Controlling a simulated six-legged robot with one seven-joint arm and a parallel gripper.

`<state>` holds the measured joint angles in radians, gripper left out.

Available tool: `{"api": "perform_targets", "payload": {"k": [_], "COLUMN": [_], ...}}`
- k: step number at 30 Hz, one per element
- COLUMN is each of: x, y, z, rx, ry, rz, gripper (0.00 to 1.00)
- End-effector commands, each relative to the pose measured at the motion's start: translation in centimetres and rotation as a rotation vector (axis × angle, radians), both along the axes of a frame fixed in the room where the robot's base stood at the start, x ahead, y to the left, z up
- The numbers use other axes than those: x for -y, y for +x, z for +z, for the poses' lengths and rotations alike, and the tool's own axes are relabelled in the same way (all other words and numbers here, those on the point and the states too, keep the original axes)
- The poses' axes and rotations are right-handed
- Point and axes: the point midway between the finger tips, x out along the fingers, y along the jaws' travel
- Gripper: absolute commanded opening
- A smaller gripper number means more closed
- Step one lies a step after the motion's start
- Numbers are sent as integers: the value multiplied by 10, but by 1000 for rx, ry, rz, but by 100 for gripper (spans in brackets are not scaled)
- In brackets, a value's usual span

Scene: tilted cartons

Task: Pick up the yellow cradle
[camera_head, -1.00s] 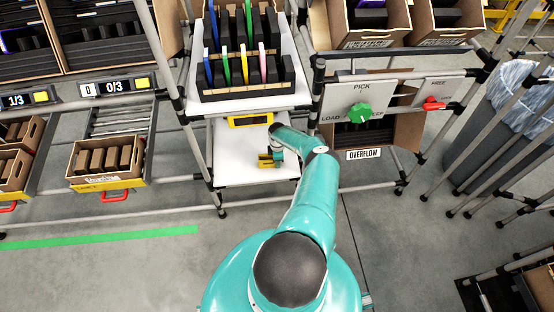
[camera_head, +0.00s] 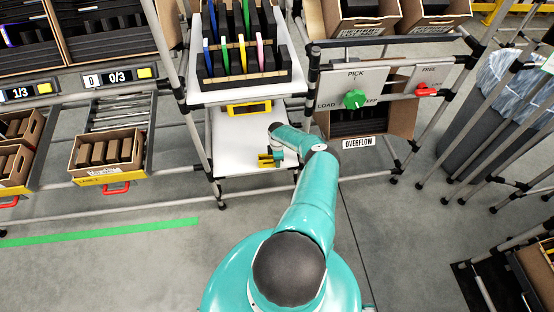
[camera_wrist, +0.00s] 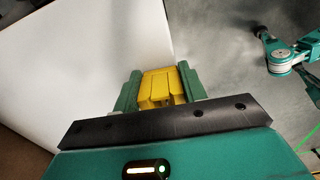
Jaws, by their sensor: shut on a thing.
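My gripper (camera_head: 266,158) is over the white lower shelf (camera_head: 232,134), near its front edge. In the wrist view its two green fingers (camera_wrist: 157,88) are shut on a yellow blocky thing, which I take to be the yellow cradle (camera_wrist: 156,86). The cradle also shows as a small yellow patch (camera_head: 266,163) at the fingertips in the head view. Its lower part is hidden by the gripper's dark plate. I cannot tell whether it touches the shelf.
Grey posts flank the shelf; the floor in front is clear.

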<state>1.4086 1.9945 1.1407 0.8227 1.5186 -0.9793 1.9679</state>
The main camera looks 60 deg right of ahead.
Motion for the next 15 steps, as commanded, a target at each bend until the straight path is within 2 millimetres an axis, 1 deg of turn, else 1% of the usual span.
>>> {"api": "perform_targets", "payload": {"k": [11, 12, 15], "x": [2, 2, 2], "y": [2, 2, 2], "z": [0, 0, 0], "rx": [1, 1, 1], "ry": [0, 0, 0], "rz": [1, 1, 1], "gripper": [17, 50, 67]}}
